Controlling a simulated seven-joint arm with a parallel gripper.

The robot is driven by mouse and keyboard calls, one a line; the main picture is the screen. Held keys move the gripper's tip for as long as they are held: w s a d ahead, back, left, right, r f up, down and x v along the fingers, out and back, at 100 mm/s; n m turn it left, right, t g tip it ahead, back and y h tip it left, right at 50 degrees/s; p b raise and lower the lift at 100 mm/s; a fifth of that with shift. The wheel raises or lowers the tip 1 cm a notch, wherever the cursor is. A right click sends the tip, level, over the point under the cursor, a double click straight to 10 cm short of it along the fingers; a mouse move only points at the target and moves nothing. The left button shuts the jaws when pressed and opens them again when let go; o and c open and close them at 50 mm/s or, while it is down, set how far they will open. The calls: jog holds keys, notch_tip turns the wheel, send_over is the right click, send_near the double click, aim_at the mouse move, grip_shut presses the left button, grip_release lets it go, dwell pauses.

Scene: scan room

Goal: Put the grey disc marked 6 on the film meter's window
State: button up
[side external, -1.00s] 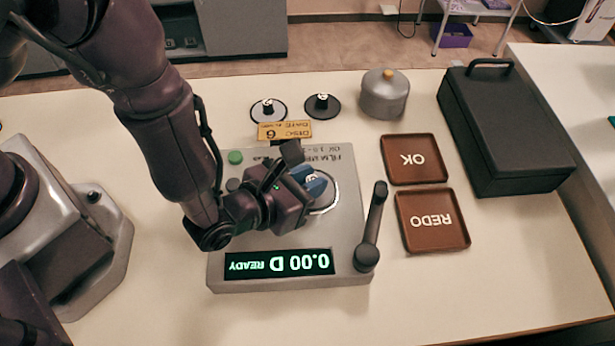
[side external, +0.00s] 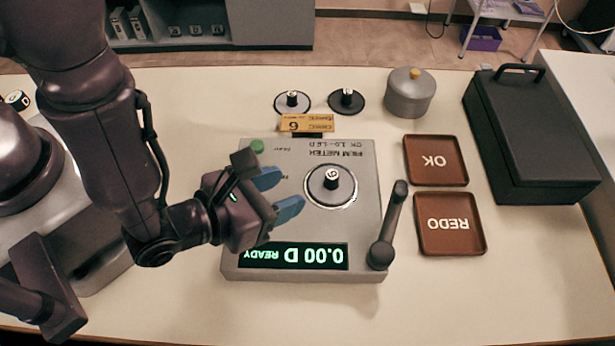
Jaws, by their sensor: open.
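The film meter (side external: 300,225) is a grey box on the table, its display reading 0.00 D READY upside down. A grey disc (side external: 322,199) with a black knob lies on the meter's round window, which it largely covers. The knob's white top has a small mark, too small to read surely. My gripper (side external: 281,194) is open and empty, its blue fingers just left of the disc and apart from it in this view. A yellow card (side external: 307,123) with a 6 on it stands at the meter's far edge.
A pale disc (side external: 280,104) and a dark disc (side external: 347,109) lie behind the meter. The meter's lever (side external: 393,222) stands raised at its right. Brown OK (side external: 426,175) and REDO (side external: 440,248) trays, a grey canister (side external: 410,95) and a black case (side external: 530,140) are farther right.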

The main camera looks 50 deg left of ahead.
jog(key=shift+v, duration=1.35)
jog(key=w+a+r+n+y, duration=0.6)
jog(key=a+r+n+y, duration=0.2)
jog(key=a+n, duration=0.15)
jog(key=s+a+r+n+g+y, duration=0.3)
jog(key=a+r+n+g, duration=0.45)
jog(key=a+n, duration=0.45)
jog(key=s+a+r+n+h, duration=0.1)
jog(key=s+r+n+h, duration=0.5)
jog(key=n, duration=1)
notch_tip(320, 180, up, 3)
jog(key=h, duration=0.3)
jog(key=shift+a, duration=0.35)
jog(key=shift+o, duration=0.2)
